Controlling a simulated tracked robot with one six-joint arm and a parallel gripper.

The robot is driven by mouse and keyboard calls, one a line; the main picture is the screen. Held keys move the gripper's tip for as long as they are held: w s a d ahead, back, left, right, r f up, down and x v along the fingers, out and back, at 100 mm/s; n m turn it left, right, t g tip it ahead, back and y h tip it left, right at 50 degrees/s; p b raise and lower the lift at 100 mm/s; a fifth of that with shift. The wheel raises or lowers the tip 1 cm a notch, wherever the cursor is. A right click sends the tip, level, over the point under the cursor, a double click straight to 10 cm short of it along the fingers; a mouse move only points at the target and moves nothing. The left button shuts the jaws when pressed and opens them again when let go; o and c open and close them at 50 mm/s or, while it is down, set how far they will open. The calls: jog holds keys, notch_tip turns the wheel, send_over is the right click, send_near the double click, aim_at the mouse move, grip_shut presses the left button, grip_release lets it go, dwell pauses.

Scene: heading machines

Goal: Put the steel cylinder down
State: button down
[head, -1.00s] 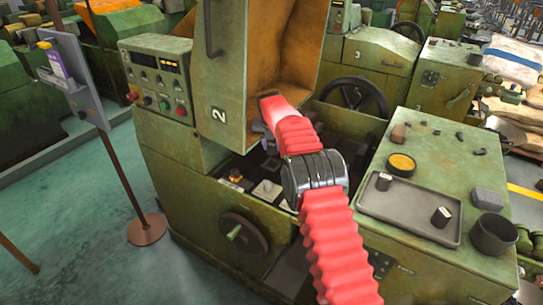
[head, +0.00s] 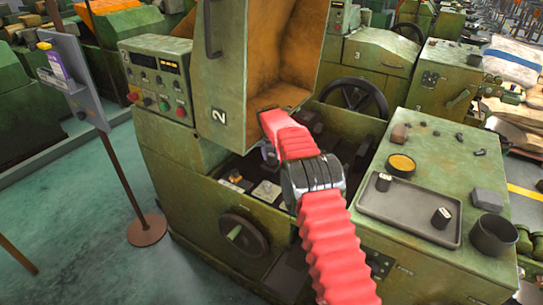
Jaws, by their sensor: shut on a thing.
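My red-sleeved arm reaches into the open front of the green machine marked 2 (head: 225,125). My gripper (head: 269,156) shows only as a small grey part beside the red sleeve, low in the machine's opening. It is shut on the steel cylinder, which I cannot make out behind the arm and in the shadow. Two small dark cylinders with pale markings, one at the upper left (head: 383,182) and one at the right (head: 441,218), stand apart in the grey tray (head: 410,222) on the green bench top.
The raised guard of machine 2 (head: 285,60) stands over my arm. A round yellow-topped tin (head: 401,164), a dark cup (head: 492,235) and a grey block (head: 487,199) are on the bench top (head: 440,160). A handwheel (head: 243,236) sticks out in front. A sign post (head: 123,180) stands left.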

jog(key=shift+f, duration=0.55)
jog(key=c, duration=1.3)
grip_release()
jog(key=shift+s+r, duration=0.1)
jog(key=shift+r, duration=0.8)
jog(key=v, duration=1.1)
jog(key=shift+r, duration=0.15)
jog(key=shift+s, duration=0.1)
